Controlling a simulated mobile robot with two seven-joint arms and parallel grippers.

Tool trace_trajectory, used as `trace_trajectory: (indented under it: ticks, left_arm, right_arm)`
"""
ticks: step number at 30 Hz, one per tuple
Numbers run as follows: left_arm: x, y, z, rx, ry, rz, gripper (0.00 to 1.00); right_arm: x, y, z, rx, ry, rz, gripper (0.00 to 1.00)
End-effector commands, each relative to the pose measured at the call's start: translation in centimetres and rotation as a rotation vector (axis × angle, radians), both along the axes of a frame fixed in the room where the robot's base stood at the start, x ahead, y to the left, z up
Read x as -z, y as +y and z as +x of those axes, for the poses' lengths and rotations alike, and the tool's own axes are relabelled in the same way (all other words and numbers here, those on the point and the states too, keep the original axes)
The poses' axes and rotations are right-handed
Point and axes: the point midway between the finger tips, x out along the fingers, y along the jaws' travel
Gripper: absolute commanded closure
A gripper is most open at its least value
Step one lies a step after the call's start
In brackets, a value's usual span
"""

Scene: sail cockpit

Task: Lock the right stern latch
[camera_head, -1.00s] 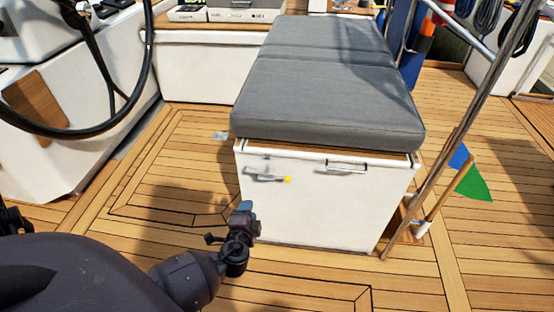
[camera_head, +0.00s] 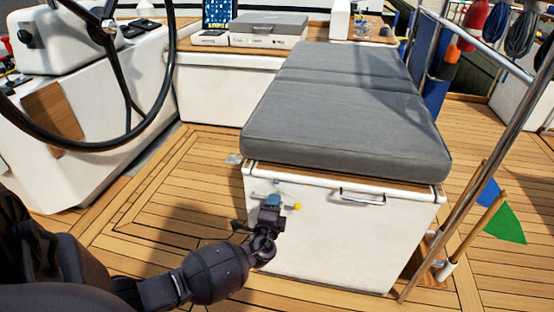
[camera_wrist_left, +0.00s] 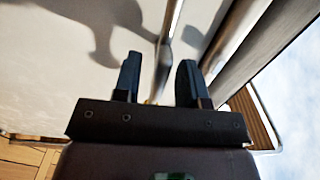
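A metal latch (camera_head: 297,206) with a yellow tip is on the front face of the white locker (camera_head: 340,240), under the grey cushion; I cannot tell whether it is locked. My left gripper (camera_head: 268,197) is at the latch and hides much of it. In the left wrist view its two fingers (camera_wrist_left: 158,80) stand apart, close to the white face. A metal bar (camera_wrist_left: 167,45) shows beyond and between the fingers; I cannot tell whether they touch it. My right gripper is not in view.
A metal handle (camera_head: 362,197) is on the same face, right of the latch. The grey cushion (camera_head: 345,130) overhangs the locker top. A steering wheel (camera_head: 130,145) stands at the left. A steel rail (camera_head: 480,170) rises at the right. Teak deck (camera_head: 150,215) is clear left of the locker.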

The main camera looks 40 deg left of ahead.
Motion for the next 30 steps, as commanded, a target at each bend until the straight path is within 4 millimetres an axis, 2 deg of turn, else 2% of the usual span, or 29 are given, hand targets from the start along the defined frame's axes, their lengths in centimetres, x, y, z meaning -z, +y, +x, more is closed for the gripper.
trace_trajectory:
  ticks: [7, 17, 25, 30]
  left_arm:
    - [0.1, 1.1, 1.8, 0.000, 0.002, 0.001, 0.62]
    - [0.0, 1.3, 2.0, 0.000, 0.001, -0.001, 0.62]
    - [0.0, 1.2, 2.0, 0.000, 0.001, -0.001, 1.00]
    - [0.0, 1.2, 2.0, 0.000, 0.001, -0.001, 1.00]
  right_arm:
    - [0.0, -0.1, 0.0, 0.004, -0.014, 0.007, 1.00]
    - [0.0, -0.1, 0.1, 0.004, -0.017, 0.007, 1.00]
    - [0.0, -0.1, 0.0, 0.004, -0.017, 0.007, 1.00]
    - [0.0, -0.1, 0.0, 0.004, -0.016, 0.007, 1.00]
